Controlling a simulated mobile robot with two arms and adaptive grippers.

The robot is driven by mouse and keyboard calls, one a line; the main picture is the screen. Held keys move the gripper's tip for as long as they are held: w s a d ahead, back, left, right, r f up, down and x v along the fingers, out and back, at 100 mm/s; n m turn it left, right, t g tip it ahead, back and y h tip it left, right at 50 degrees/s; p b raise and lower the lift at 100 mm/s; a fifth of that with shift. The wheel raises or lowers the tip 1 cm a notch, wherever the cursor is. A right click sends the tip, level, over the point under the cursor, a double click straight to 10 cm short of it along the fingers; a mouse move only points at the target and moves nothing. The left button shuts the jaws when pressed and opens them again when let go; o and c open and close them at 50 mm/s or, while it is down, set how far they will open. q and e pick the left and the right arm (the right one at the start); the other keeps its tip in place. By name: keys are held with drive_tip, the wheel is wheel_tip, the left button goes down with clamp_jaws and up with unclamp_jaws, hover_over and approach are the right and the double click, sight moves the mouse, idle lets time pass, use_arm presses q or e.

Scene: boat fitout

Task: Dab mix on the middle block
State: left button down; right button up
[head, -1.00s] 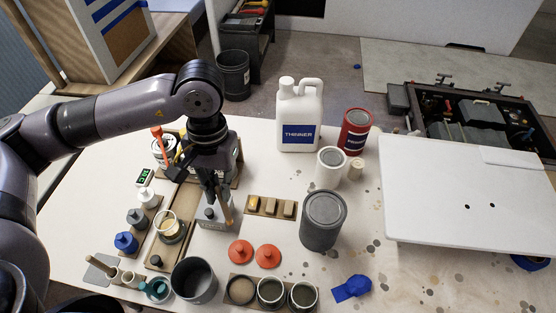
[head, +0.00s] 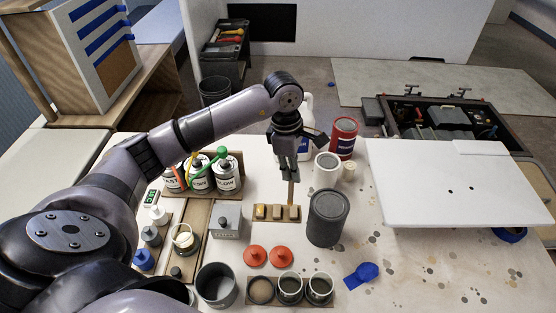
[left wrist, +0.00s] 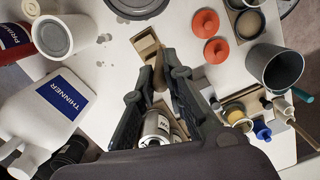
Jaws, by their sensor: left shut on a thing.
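My left gripper (head: 289,174) is shut on a thin wooden stick (head: 291,194), which points down. The stick also shows between the fingers in the left wrist view (left wrist: 159,76). Its lower end appears close to the blocks, in line with the right one; I cannot tell whether it touches. Three small tan blocks stand in a row on a brown strip: a left block (head: 262,211), a middle block (head: 277,212) and a right block (head: 293,213). In the left wrist view the row is partly hidden by my fingers. My right gripper is not in view.
A dark grey can (head: 327,218) stands just right of the blocks. A white thinner jug (head: 306,110) and a red can (head: 343,138) stand behind. Labelled cans (head: 228,172) and a grey box (head: 227,220) are left. Two orange caps (head: 255,256) lie in front.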

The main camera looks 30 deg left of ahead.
use_arm(q)
drive_tip(key=w+a+f+n+b, duration=0.1)
drive_tip(key=a+f+n+b, duration=0.2)
drive_tip(key=a+f+n, duration=0.3)
wheel_tip(320, 180, down, 3)
drive_tip(key=shift+w+r+n+t+y, duration=0.1)
drive_tip(key=shift+w+n+t+y, duration=0.25)
drive_tip(key=shift+n, duration=0.55)
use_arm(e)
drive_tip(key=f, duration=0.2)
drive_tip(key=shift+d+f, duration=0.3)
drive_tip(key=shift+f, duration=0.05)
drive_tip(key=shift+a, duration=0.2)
use_arm(q)
drive_tip(key=shift+f+b, duration=0.4)
drive_tip(key=shift+f, duration=0.1)
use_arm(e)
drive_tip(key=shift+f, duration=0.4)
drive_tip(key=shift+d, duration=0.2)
use_arm(q)
drive_tip(key=shift+f, duration=0.15)
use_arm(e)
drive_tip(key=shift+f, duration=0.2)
use_arm(q)
drive_tip(key=shift+d, duration=0.1)
